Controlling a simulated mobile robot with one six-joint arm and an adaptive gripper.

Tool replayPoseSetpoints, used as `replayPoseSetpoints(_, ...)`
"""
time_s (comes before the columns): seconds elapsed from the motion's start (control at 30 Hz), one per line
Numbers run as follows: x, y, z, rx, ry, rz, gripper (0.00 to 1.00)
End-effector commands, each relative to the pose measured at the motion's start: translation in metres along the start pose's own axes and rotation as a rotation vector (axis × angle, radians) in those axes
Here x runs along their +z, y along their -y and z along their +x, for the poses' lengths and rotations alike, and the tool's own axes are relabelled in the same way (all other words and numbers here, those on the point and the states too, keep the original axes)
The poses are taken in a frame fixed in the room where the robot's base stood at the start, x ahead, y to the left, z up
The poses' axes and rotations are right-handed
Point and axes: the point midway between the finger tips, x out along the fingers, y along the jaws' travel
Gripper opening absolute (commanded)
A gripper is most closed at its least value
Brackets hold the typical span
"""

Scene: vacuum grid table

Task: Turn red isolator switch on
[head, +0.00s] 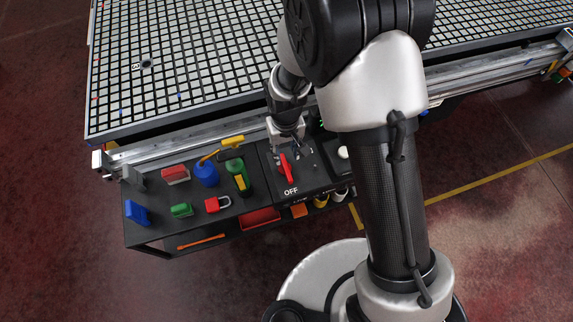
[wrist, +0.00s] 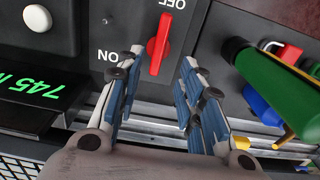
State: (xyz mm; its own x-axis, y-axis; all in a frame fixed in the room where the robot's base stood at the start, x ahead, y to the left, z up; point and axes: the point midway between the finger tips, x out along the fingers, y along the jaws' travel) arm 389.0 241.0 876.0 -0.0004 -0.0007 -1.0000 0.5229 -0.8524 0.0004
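The red isolator switch (head: 285,168) is a rotary handle on a dark panel, with its long axis toward the OFF label in the head view. In the wrist view the red handle (wrist: 159,45) lies along the line to OFF at the top, and ON is to its left. My gripper (wrist: 161,68) is open, with blue-padded fingers left and right of the handle's near end. The handle appears between the fingertips with gaps on both sides; I cannot tell how far they are from the panel. In the head view my gripper (head: 287,150) is just behind the handle.
A tray (head: 150,240) left of the panel holds blue, green, red and yellow lockout parts. A green bottle-like item (wrist: 275,90) is right of my fingers. A white button (wrist: 38,18) and green display (wrist: 35,85) are to the left. The grid table (head: 180,70) stands behind.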

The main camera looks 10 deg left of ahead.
Motion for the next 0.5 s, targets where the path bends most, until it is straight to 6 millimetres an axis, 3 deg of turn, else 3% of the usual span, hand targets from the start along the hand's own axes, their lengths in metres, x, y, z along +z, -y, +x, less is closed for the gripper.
replayPoseSetpoints(0.03, 0.001, 0.0, 0.015, 0.0, 0.003, 0.0, 0.35)
replayPoseSetpoints(0.2, 0.001, 0.0, 0.052, 0.001, 0.004, 0.0, 0.35)
replayPoseSetpoints(0.5, 0.0, 0.0, 0.094, 0.001, 0.001, 0.0, 0.35)
